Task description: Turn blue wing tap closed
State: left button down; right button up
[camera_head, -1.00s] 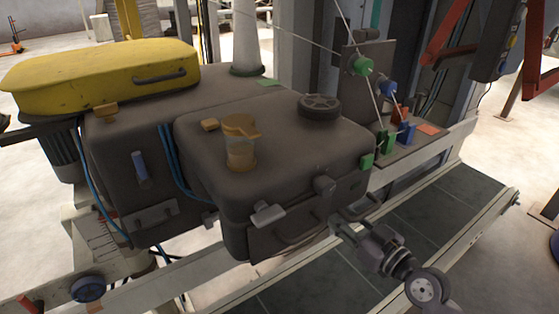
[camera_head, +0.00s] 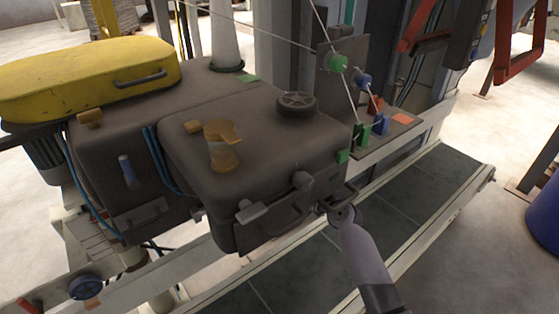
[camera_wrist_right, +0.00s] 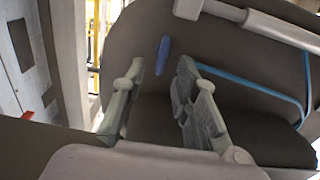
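My right gripper (camera_wrist_right: 153,100) is open and empty there. In the head view my right gripper (camera_head: 326,207) is by the lower front edge of the dark box, small and partly hidden, well to the right of the tap. My left gripper is not in view.
The dark box (camera_head: 270,140) with a grey latch (camera_head: 252,212) and front handle stands between the right gripper and the tap. Blue hoses (camera_head: 165,165) run beside the tap. A blue handwheel (camera_head: 86,287) is low at left. A conveyor (camera_head: 375,220) runs along the front.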

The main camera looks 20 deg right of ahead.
jog(key=shift+x, duration=0.9)
jog(key=shift+c, duration=0.2)
grip_shut()
